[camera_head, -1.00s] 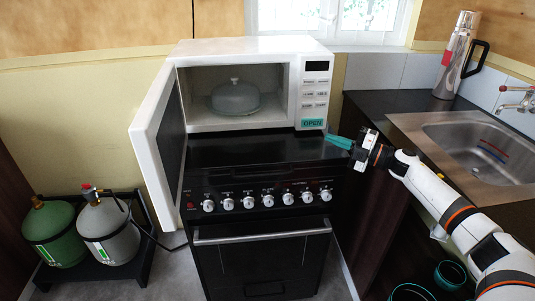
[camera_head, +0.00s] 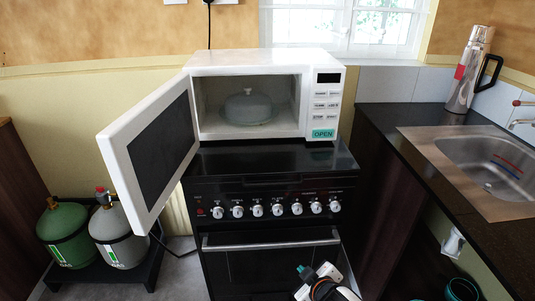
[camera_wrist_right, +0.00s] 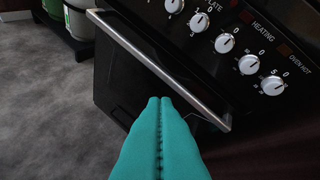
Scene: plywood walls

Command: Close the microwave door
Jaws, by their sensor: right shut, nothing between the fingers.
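The white microwave (camera_head: 265,62) stands on the black stove and holds a grey lidded dish (camera_head: 248,107). Its door (camera_head: 155,150) hangs wide open on the left, swung out toward me, with the dark window facing right. My right gripper (camera_head: 303,270) is low in front of the oven, at the bottom of the head view, apart from the door. In the right wrist view its teal fingers (camera_wrist_right: 160,140) are shut together and empty, pointing toward the oven handle (camera_wrist_right: 160,70). My left gripper is not in view.
The black stove (camera_head: 270,160) has a row of white knobs and a metal oven handle in front. Green and grey gas bottles (camera_head: 66,235) stand on a rack below left. A sink (camera_head: 490,165) and a flask (camera_head: 470,70) are on the right counter.

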